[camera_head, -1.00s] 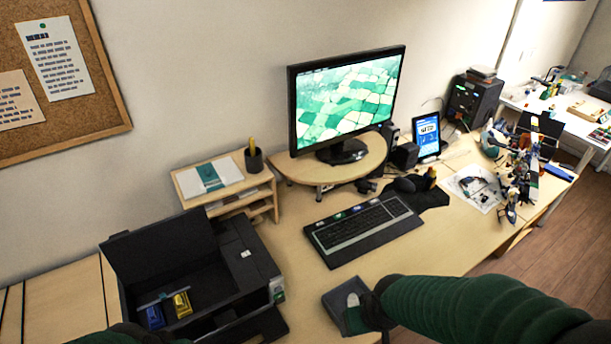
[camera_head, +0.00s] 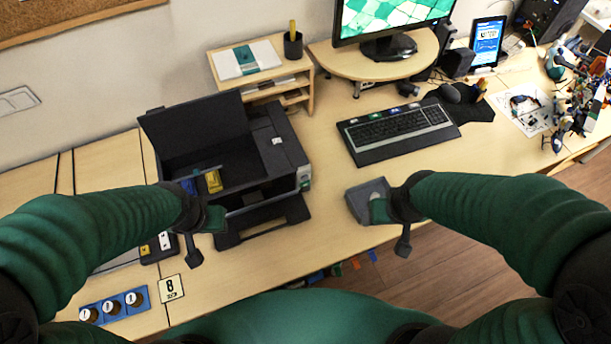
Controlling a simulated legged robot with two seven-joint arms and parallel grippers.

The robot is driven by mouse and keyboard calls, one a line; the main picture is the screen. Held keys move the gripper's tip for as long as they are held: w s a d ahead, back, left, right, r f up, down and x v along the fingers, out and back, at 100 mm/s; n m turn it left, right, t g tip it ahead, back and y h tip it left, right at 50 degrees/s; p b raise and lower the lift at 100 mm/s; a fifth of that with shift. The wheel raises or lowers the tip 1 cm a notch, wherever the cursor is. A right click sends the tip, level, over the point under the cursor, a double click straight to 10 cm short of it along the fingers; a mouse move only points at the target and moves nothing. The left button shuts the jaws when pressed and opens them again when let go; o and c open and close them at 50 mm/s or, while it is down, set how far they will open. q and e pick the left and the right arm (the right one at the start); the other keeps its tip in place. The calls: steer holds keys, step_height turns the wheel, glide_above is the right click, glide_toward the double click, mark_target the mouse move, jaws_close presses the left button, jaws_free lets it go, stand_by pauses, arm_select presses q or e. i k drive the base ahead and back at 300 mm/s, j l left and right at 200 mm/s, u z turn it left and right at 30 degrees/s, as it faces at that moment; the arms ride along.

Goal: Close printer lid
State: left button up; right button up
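The black printer (camera_head: 277,153) stands on the desk left of centre. Its lid (camera_head: 197,130) is up, tilted back towards the wall. Inside the open bay sit a yellow cartridge (camera_head: 214,181) and a blue cartridge (camera_head: 189,186). My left gripper (camera_head: 205,240) is in front of the printer's left front corner, below the raised lid and apart from it; its fingers look spread. My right gripper (camera_head: 392,228) is at the desk's front edge, over a small grey tray (camera_head: 366,194), right of the printer. Whether its fingers hold anything is unclear.
A keyboard (camera_head: 397,129), a monitor on a round stand (camera_head: 376,66) and a small wooden shelf (camera_head: 262,77) stand behind and right. A blue holder with round items (camera_head: 113,306) and a card marked 8 (camera_head: 171,288) lie front left. Desk between printer and keyboard is clear.

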mark_target(177, 131)
steer(key=k+j+z, duration=0.15)
steer(key=j+z, duration=0.2)
steer(key=k+j+z, duration=0.2)
steer(key=j+z, duration=0.15)
steer(key=j, duration=0.15)
steer(key=k+j+z, duration=0.2)
steer(key=j+z, duration=0.15)
